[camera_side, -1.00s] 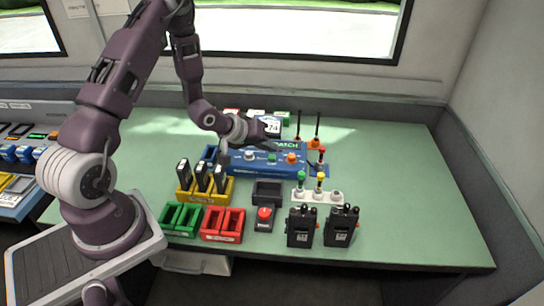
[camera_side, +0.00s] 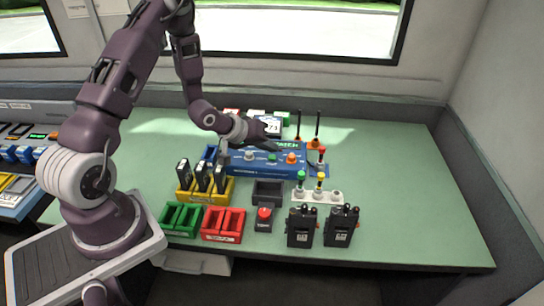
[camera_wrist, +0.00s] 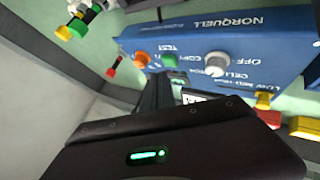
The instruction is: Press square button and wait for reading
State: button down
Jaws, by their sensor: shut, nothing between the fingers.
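A blue box (camera_side: 262,171) lies at the middle of the bench, with a pale knob (camera_side: 249,155), a green button (camera_side: 272,157) and an orange button (camera_side: 291,158) on top. My gripper (camera_side: 277,148) is shut and empty, close over the back of the box behind the green button. In the wrist view its dark fingers (camera_wrist: 160,95) point toward that button. I cannot tell if they touch the box. A display card (camera_side: 273,130) is partly hidden behind my gripper.
A yellow rack (camera_side: 192,196) with dark packs, green bins (camera_side: 180,222) and red bins (camera_side: 222,225) stand at front left. A red button (camera_side: 264,214), black radios (camera_side: 301,228) and a white strip (camera_side: 310,195) with coloured plugs stand at front and right. The far right bench is clear.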

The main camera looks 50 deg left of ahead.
aim_at(269, 158)
jog(key=shift+f, duration=0.1)
jog(key=shift+f, duration=0.35)
jog(key=shift+f, duration=0.35)
dwell(0.7)
jog(key=shift+r, duration=0.8)
jog(key=shift+r, duration=2.5)
